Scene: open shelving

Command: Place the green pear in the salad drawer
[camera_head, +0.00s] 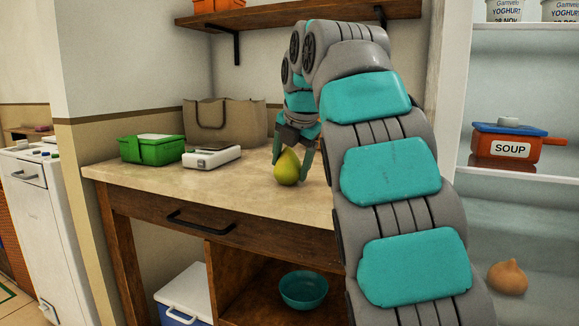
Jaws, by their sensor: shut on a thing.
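The green pear (288,169) is upright on or just above the counter top (225,184), near its front edge; I cannot tell whether it touches the surface. My gripper (291,158) points down from above with its two teal fingers on either side of the pear, shut on it. The salad drawer cannot be made out for sure. Open shelving with glassy shelves (540,176) stands at the right, its lower part cut off by the frame and partly hidden by my arm.
On the counter are a green box (150,150), a white scale-like device (211,157) and a brown bag (225,122). A soup pot (511,147) and an onion-like item (507,277) sit on the right shelves. A teal bowl (304,290) and cooler (186,291) are below the counter.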

